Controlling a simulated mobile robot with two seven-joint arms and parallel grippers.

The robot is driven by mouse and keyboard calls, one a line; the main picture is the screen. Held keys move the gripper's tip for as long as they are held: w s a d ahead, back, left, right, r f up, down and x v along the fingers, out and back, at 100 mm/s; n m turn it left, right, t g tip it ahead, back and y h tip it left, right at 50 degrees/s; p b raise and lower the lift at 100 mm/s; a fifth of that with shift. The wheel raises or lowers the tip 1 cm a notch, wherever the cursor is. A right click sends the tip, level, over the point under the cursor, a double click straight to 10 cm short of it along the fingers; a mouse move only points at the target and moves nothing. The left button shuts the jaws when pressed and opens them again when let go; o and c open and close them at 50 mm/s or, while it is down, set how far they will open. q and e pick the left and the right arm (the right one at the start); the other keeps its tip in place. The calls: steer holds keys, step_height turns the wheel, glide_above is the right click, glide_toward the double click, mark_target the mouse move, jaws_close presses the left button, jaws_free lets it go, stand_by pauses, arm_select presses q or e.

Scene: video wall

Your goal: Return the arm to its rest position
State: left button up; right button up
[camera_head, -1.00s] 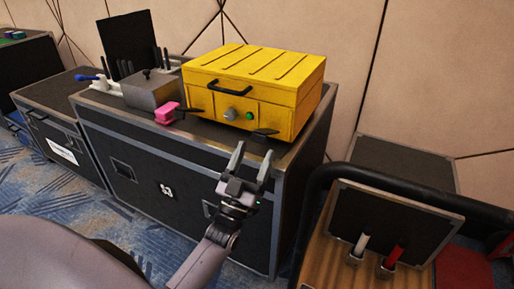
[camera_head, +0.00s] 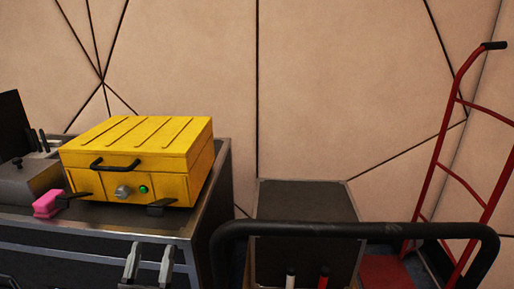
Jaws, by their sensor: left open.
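My left gripper (camera_head: 148,264) shows at the bottom edge, in front of the black flight case (camera_head: 90,255). Its two fingers point up and stand apart, with nothing between them. The rest of that arm is out of the picture. A yellow box (camera_head: 140,160) with a black handle, a grey knob and a green button sits on the case, above and behind the gripper and apart from it. My right gripper is not in view.
A pink object (camera_head: 47,204) and a grey metal box (camera_head: 25,182) stand left of the yellow box. A black rail (camera_head: 350,230) crosses the lower right, with a dark case (camera_head: 305,205) behind it. A red hand truck (camera_head: 446,140) leans at the far right.

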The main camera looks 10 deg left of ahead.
arm_select(q)
steer(key=s+d+f+m+g+h, duration=0.2)
steer(key=s+d+f+g, duration=0.3)
steer(key=s+f+g, duration=0.25)
steer(key=s+d+f+m+g+h, duration=0.1)
steer(key=s+d+f+g+h, duration=0.2)
steer(key=s+d+f+g, duration=0.35)
steer(key=s+a+r+p, duration=0.1)
steer(key=a+r+p, duration=0.1)
steer(key=r+p, duration=0.4)
steer(key=s+a+r+g+y+p, duration=0.1)
steer(key=r+p, duration=0.5)
steer(key=p, duration=0.8)
steer(key=shift+s+a+r, duration=0.35)
steer(key=shift+s+a, duration=0.35)
steer(key=shift+s, duration=0.05)
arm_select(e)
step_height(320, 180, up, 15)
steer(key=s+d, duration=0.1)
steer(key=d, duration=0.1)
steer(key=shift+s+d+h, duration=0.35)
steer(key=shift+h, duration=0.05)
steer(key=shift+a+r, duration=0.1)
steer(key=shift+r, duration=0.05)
